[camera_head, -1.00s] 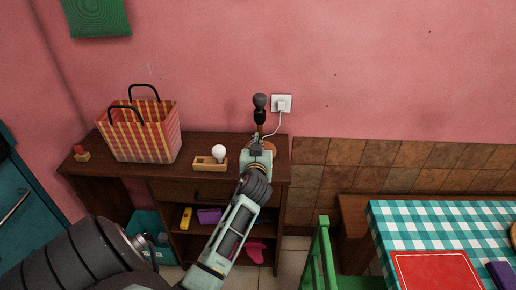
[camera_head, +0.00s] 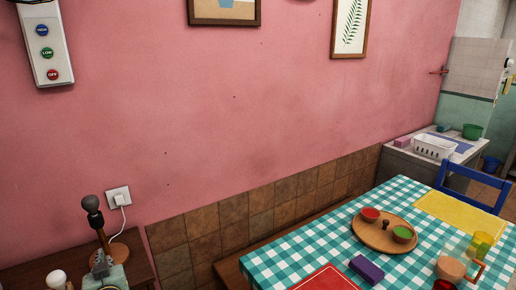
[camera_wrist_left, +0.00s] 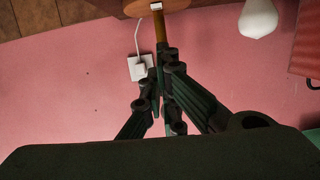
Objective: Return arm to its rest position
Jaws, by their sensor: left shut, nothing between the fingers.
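My left gripper (camera_head: 101,264) shows at the bottom left of the head view, shut and empty, just in front of the lamp (camera_head: 92,204). The lamp has a black head, a thin brown stem and a round wooden base. In the left wrist view the dark fingers (camera_wrist_left: 165,110) are together, with the lamp stem (camera_wrist_left: 160,27) beyond them. I cannot tell whether they touch it. A white bulb (camera_head: 57,279) is left of the gripper; it also shows in the left wrist view (camera_wrist_left: 258,18). My right gripper is not in view.
A wall socket (camera_head: 119,198) with a plugged-in cord is behind the lamp. A table with a checked cloth (camera_head: 329,238) stands to the right, holding a wooden tray (camera_head: 372,240) and a purple block (camera_head: 367,268). A button panel (camera_head: 44,45) is on the wall.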

